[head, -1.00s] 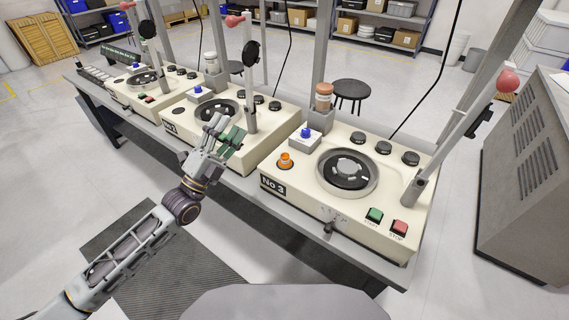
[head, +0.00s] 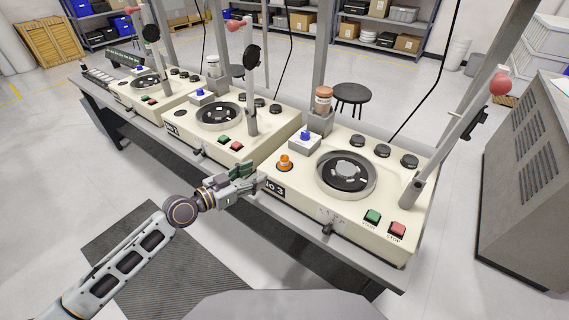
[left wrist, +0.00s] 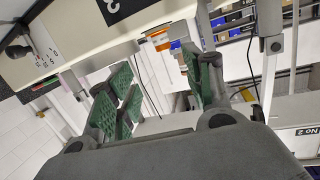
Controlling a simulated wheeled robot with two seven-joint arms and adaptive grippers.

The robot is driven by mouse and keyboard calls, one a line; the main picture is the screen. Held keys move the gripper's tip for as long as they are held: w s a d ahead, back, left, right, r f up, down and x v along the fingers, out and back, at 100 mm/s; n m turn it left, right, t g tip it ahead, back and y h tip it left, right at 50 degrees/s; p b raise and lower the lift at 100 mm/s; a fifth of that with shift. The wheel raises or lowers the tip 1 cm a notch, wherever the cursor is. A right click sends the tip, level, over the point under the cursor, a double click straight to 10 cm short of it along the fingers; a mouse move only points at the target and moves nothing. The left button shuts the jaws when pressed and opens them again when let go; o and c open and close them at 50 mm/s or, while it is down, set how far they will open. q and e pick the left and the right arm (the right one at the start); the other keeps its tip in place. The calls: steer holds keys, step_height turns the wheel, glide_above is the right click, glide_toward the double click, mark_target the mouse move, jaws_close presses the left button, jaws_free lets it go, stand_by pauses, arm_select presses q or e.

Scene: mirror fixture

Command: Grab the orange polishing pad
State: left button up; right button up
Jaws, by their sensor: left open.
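The orange polishing pad (head: 285,163) appears as a small orange piece with a knob-like top. It sits at the left front corner of the cream machine marked No 3 (head: 335,218). In the left wrist view an orange piece (left wrist: 159,40), apparently the pad, shows at the machine's edge beyond the fingers. My left gripper (head: 252,180) is at the machine's left front edge, left of and nearer than the pad, apart from it. Its green-padded fingers (left wrist: 160,82) are open, with nothing between them. My right gripper is not in view.
A blue-knobbed piece (head: 306,136) on a white block and an orange-brown-topped jar (head: 323,95) stand behind the pad. A round dark turntable (head: 346,172) lies to its right. Similar machines stand further left on the bench. A metal post (head: 463,130) rises at the right.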

arm_select(q)
steer(key=shift+n, duration=0.4)
steer(key=shift+w, duration=0.15)
